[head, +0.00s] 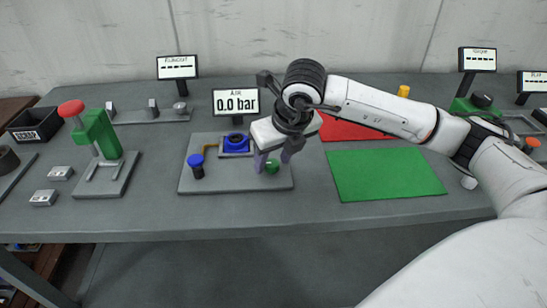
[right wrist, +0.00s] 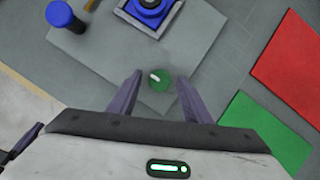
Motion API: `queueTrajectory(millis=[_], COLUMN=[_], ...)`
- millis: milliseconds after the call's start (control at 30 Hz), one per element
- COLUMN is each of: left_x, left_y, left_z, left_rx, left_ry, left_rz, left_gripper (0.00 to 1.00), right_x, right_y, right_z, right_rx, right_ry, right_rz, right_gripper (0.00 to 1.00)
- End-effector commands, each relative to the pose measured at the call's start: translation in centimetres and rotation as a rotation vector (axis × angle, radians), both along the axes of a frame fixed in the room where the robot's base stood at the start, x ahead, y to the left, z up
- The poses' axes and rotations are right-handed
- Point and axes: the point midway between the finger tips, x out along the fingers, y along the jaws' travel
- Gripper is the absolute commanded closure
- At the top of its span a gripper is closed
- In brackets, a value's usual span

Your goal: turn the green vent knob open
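The green vent knob (head: 272,167) is on the front right of a grey base plate (head: 228,185). In the right wrist view the knob (right wrist: 160,80) shows a white pointer mark on its top, pointing to the upper left. My right gripper (head: 272,162) is above the plate with its purple fingers around the knob's position. In the right wrist view the fingers (right wrist: 158,88) are apart, one on each side of the knob, with gaps. The display behind reads AIR 0.0 bar (head: 236,102).
A blue round part (head: 236,140) and a blue-capped post (head: 196,165) stand on the same plate. A green mat (head: 385,175) and red mat (head: 345,130) lie to the right. A green press with red knob (head: 98,133) stands left. The table front is clear.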

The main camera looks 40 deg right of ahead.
Motion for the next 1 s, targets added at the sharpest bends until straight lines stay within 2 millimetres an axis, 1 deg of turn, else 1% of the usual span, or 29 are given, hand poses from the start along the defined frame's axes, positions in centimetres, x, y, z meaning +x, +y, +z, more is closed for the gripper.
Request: queueTrajectory(millis=[33, 167, 200, 233, 467, 667, 900, 1000], left_x=[0.0, 0.1, 0.1, 0.1, 0.3, 0.3, 0.3, 0.4], left_y=[0.0, 0.0, 0.0, 0.0, 0.0, 0.0, -0.1, -0.2], left_z=[0.0, 0.0, 0.0, 0.1, -0.2, -1.2, -3.0, -3.3], left_rx=[0.0, 0.0, 0.0, 0.0, -0.001, -0.001, 0.003, 0.003], left_ry=[0.0, -0.001, -0.002, -0.003, -0.006, -0.006, -0.002, -0.004], left_rz=[0.0, 0.0, -0.001, 0.0, 0.0, 0.0, -0.003, -0.008], left_gripper=[1.0, 1.0, 1.0, 1.0, 1.0, 1.0, 1.0, 1.0], right_x=[0.0, 0.0, 0.0, 0.0, 0.0, 0.0, 0.0, 0.1], right_y=[0.0, 0.0, 0.0, 0.0, 0.0, -0.2, -0.3, -0.4], right_z=[0.0, 0.0, 0.0, 0.0, 0.0, -0.2, -0.3, -0.3], right_rx=[0.0, 0.0, 0.0, 0.0, 0.001, 0.0, 0.001, 0.001], right_ry=[0.0, 0.0, 0.0, 0.0, -0.001, -0.002, -0.002, -0.002], right_rz=[0.0, 0.0, 0.0, 0.0, 0.018, 0.098, 0.286, 0.381], right_gripper=[0.64, 0.86, 0.93, 0.95, 0.95, 0.95, 0.95, 0.95])
